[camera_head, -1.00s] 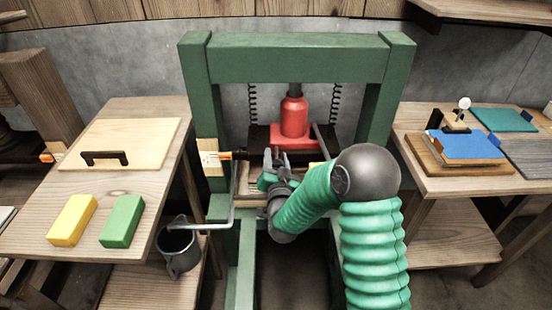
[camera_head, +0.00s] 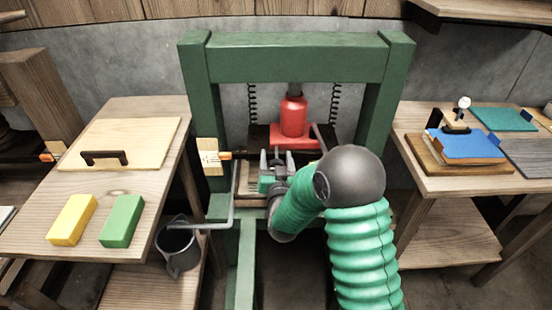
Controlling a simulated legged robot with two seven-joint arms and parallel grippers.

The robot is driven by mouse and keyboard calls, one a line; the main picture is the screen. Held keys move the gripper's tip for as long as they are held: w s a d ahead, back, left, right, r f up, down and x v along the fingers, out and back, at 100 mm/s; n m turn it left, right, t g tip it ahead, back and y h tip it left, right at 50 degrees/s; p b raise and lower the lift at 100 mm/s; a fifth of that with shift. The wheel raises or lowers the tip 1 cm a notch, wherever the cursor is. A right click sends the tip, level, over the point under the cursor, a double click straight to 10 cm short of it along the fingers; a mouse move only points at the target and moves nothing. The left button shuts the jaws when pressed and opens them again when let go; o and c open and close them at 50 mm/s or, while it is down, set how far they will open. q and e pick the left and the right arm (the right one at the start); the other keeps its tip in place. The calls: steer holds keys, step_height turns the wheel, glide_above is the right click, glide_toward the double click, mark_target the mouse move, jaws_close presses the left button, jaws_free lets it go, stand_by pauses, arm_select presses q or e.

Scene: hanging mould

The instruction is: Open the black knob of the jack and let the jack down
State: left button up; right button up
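The red jack (camera_head: 294,117) stands upright on a dark plate inside the green press frame (camera_head: 296,65), its ram up against the top beam. Its black knob cannot be made out; my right gripper and the jack's base area overlap there. My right gripper (camera_head: 274,160) is in front of the jack's base, fingers pointing away toward it. The two fingers appear apart with a gap between them. Whether they touch anything is too small to tell. My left gripper is not in view.
On the left table (camera_head: 150,115) lie a board with a dark handle (camera_head: 104,158), a yellow block (camera_head: 72,220) and a green block (camera_head: 121,221).

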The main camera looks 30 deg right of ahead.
steer(key=shift+a, duration=0.1)
steer(key=p+v, duration=1.1)
steer(key=v, duration=0.5)
steer(key=shift+s+p, duration=0.35)
steer(key=shift+a, duration=0.1)
